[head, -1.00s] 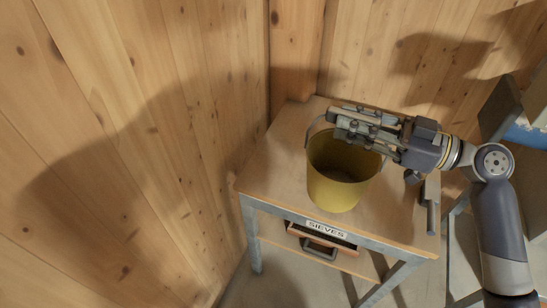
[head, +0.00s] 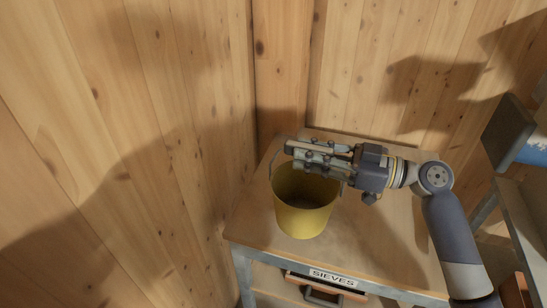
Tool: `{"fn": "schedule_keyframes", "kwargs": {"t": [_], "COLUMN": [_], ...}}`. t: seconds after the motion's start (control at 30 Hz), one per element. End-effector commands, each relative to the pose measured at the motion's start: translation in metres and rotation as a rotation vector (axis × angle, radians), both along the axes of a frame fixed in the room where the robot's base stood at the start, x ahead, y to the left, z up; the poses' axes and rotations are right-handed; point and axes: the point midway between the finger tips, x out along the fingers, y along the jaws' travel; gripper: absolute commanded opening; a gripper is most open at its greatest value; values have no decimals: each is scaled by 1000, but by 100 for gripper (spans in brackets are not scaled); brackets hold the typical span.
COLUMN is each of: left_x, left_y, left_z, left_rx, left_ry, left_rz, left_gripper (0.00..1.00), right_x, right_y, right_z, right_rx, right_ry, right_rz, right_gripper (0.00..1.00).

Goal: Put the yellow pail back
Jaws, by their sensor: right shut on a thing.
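The yellow pail (head: 303,215) is upright over the left part of a small wooden-topped table (head: 375,245). I cannot tell whether its base touches the top. My right gripper (head: 318,153) reaches in from the right, above the pail's rim, and is shut on the pail's wire handle. The gripper covers the far part of the rim. The inside of the pail is in shade. My left gripper is not in view.
The table stands in a corner of wooden plank walls (head: 180,120). A drawer (head: 325,288) sits below its "SIEVES" label (head: 333,278). The tabletop right of the pail is mostly clear. Another bench (head: 520,215) and a blue-and-white object (head: 535,150) are at the right edge.

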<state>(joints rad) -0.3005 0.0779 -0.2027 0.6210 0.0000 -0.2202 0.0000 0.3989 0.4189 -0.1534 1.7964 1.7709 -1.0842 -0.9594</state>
Motion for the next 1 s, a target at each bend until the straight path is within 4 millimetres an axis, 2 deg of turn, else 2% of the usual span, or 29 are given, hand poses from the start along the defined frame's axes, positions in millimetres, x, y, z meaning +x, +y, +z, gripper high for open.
{"fn": "schedule_keyframes", "kwargs": {"t": [0.03, 0.2, 0.4, 0.6, 0.7, 0.8, 1.0], "left_x": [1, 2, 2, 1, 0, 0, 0], "left_y": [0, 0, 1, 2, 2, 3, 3], "left_z": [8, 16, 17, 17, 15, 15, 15], "left_rx": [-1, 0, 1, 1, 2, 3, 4], "left_ry": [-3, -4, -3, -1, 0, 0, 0], "left_rz": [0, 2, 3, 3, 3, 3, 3], "left_gripper": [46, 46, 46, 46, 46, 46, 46], "right_x": [11, 43, 65, 76, 75, 75, 75], "right_y": [11, 41, 62, 73, 71, 71, 71], "right_z": [5, -1, -7, -8, -30, -40, -44], "right_rx": [6, 3, 3, 2, 1, 2, 2], "right_ry": [1, 1, 0, -1, 5, 3, -1], "right_rz": [1, 1, 0, 1, 0, 0, 0], "right_gripper": [0, 0, 0, 0, 0, 0, 0]}}
